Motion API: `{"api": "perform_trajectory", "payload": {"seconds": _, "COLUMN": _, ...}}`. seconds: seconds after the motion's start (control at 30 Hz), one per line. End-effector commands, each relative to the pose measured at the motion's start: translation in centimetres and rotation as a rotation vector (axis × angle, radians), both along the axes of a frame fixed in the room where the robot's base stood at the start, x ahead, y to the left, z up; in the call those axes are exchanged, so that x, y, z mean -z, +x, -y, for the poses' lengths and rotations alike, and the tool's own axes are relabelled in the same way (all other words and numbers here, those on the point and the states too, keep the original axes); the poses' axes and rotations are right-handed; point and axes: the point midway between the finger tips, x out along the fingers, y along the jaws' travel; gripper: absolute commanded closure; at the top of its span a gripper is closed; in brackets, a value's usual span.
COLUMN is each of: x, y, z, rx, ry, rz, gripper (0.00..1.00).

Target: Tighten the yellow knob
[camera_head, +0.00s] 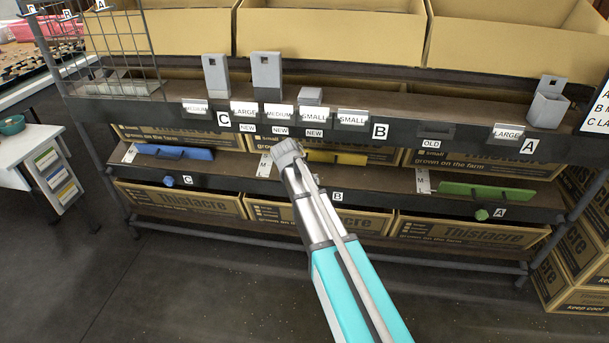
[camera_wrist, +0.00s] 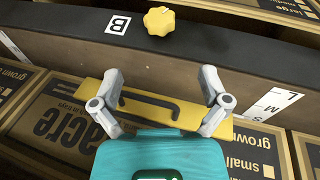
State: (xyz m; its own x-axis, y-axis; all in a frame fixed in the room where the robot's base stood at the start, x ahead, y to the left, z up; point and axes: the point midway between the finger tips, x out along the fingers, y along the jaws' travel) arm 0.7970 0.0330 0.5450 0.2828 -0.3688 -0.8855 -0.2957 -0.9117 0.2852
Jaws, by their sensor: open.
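The yellow knob (camera_wrist: 159,21) is a lobed knob on the dark shelf rail, at the top middle of the wrist view, beside an upside-down "B" label (camera_wrist: 118,25). My gripper (camera_wrist: 161,82) is open and empty, with its two fingers spread well apart. The knob appears beyond the fingertips and is not between them. A yellow bar with a dark handle (camera_wrist: 150,106) shows behind the fingers. In the head view my gripper (camera_head: 288,152) is at the middle shelf, and the yellow bar (camera_head: 337,157) shows right of it. The yellow knob is hidden there by my arm.
A blue knob (camera_head: 169,181) and a green knob (camera_head: 481,214) sit on the same rail at left and right. Cardboard boxes (camera_head: 470,231) fill the shelf below. Grey holders (camera_head: 266,76) stand on the upper shelf. A wire grid (camera_head: 120,45) is at upper left.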

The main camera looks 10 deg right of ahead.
Motion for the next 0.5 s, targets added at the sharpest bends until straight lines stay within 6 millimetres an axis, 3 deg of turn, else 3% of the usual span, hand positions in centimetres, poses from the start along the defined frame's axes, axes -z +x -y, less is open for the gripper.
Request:
{"api": "perform_trajectory", "payload": {"seconds": 0.2, "x": -1.41, "y": -0.43, "z": -0.49, "rx": 0.000, "ry": 0.000, "rz": 0.000, "gripper": 0.05}}
{"api": "perform_trajectory", "payload": {"seconds": 0.5, "x": -1.59, "y": -0.53, "z": -0.66, "rx": 0.000, "ry": 0.000, "rz": 0.000, "gripper": 0.05}}
